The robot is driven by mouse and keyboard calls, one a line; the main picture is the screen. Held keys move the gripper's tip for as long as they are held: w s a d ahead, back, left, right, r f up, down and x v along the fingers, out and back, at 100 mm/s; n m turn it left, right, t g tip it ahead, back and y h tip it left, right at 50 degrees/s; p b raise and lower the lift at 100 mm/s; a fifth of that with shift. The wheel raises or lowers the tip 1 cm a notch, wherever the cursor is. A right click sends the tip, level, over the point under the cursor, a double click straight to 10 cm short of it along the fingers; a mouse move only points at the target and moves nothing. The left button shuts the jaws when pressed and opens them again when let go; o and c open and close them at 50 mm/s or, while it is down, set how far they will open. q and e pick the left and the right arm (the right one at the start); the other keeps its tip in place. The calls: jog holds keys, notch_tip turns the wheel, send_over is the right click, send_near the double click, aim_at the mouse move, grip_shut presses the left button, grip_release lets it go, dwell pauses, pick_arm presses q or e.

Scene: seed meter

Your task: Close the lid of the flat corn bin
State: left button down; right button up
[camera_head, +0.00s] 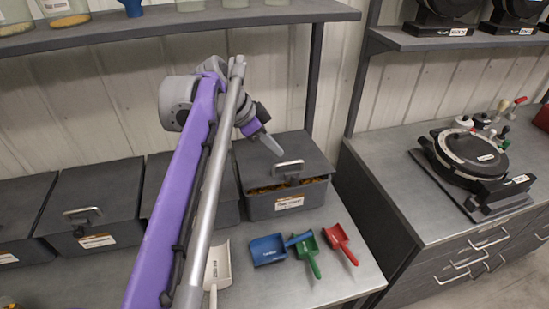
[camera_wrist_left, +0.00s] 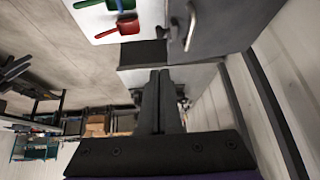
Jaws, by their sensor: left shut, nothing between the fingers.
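The grey bin (camera_head: 262,208) at the right end of the row has yellow corn (camera_head: 262,188) showing in a gap below its lid. Its lid (camera_head: 313,158) is slightly raised at the front, with a metal handle (camera_head: 290,167). The label is too small to read surely. My left gripper (camera_head: 272,147) is over the lid, its fingers close together and empty; whether they touch the lid is unclear. My right gripper is not in view.
Other closed grey bins (camera_head: 97,200) stand to the left. Blue (camera_head: 268,249), green (camera_head: 308,250), red (camera_head: 340,243) and white (camera_head: 218,268) scoops lie on the bench in front. A shelf (camera_head: 180,20) runs above. A black device (camera_head: 470,155) stands on the right counter.

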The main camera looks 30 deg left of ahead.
pick_arm(q)
jog(key=s+a+r, duration=0.1)
send_near(293, 181)
jog(key=shift+m+g+y, duration=0.4)
jog(key=x, duration=0.6)
jog(key=shift+w+d+f, duration=0.15)
jog(key=shift+w+d, duration=0.25)
jog(key=shift+w, duration=0.1)
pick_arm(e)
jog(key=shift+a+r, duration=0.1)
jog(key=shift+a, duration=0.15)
